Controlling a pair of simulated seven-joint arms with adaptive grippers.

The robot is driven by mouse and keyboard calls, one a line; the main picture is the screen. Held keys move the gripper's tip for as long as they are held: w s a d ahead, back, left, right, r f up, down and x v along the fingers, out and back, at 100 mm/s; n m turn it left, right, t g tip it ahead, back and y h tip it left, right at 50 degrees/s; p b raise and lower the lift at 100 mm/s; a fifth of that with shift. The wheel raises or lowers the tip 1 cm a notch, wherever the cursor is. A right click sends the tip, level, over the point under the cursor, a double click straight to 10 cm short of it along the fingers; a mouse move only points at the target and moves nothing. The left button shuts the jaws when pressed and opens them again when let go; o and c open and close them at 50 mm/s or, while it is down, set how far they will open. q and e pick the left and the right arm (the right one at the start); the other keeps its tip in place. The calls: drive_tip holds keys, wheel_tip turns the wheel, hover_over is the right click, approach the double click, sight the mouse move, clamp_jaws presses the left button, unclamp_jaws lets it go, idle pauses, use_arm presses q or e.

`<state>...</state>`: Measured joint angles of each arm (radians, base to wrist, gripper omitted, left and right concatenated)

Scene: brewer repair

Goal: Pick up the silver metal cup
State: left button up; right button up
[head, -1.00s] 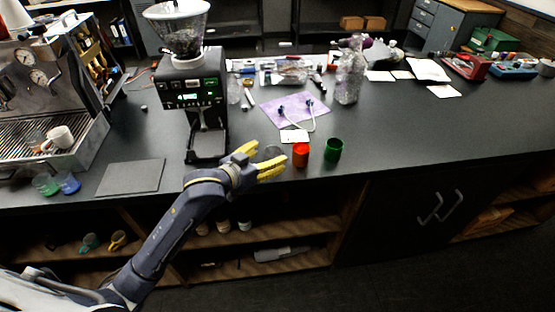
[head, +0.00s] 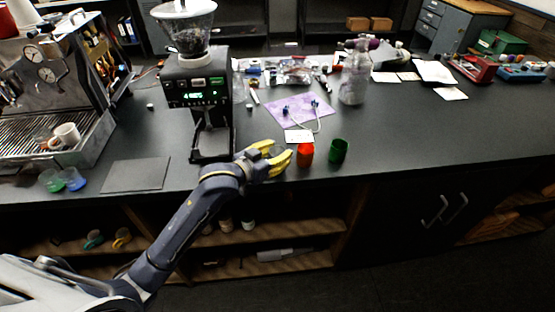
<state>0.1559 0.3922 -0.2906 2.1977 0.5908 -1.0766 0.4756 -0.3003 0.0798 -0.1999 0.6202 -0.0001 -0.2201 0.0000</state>
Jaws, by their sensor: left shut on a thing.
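My left gripper (head: 273,154) reaches over the front edge of the counter with its yellow fingers. It is shut on the silver metal cup (head: 275,152), a small grey shape mostly hidden between the fingers. I cannot tell whether the cup still touches the counter. A red cup (head: 305,154) stands just right of the fingers, and a green cup (head: 338,150) stands right of that. My right gripper is not in view.
A coffee grinder (head: 212,130) stands close behind and left of the gripper. A dark mat (head: 136,174) and an espresso machine (head: 60,100) are at left. A purple cloth (head: 300,108) lies behind.

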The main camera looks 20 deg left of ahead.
use_arm(q)
drive_tip(key=c, duration=0.3)
